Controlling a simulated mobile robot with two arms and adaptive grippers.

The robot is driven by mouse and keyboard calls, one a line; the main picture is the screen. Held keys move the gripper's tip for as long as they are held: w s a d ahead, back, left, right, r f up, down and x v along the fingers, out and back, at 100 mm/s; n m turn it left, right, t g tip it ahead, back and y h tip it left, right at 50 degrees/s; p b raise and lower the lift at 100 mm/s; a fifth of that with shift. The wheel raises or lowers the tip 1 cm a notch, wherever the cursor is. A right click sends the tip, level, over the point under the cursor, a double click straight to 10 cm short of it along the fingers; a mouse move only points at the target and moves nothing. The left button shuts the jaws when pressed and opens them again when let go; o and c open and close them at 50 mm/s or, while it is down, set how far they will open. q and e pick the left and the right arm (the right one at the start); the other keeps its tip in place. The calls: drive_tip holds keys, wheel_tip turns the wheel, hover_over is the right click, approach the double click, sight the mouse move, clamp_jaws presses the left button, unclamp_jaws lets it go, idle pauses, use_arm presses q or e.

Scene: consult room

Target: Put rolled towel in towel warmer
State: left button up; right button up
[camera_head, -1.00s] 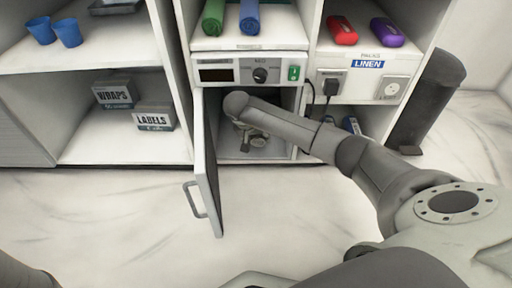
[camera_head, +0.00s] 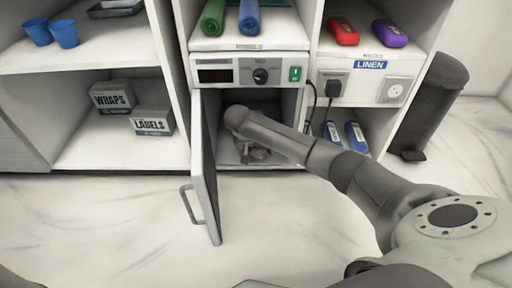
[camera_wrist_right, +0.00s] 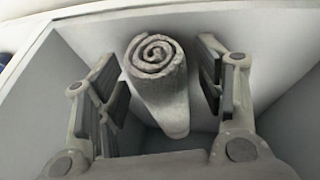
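The towel warmer (camera_head: 216,72) is the white box with a dial and a green switch, under the shelf of rolls. Its door (camera_head: 207,165) stands open toward me on the left side. My right gripper (camera_head: 255,150) is inside the warmer's cavity, largely hidden by my own wrist. In the right wrist view, the grey rolled towel (camera_wrist_right: 160,80) lies inside the pale cavity with its spiral end showing. The open fingers of my right gripper (camera_wrist_right: 160,95) stand on both sides of it, with gaps between pads and towel. My left gripper is not in view.
A green roll (camera_head: 213,18) and a blue roll (camera_head: 249,17) lie on the shelf above. A black plug and cable (camera_head: 333,88) hang right of the warmer. Boxes (camera_head: 152,121) sit on the left shelf. A dark bin (camera_head: 430,100) stands at the right. The floor before the door is clear.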

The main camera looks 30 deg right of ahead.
drive_tip(key=shift+o, duration=0.2)
drive_tip(key=p+v, duration=0.8)
drive_tip(key=v, duration=0.4)
drive_tip(key=shift+r, duration=0.2)
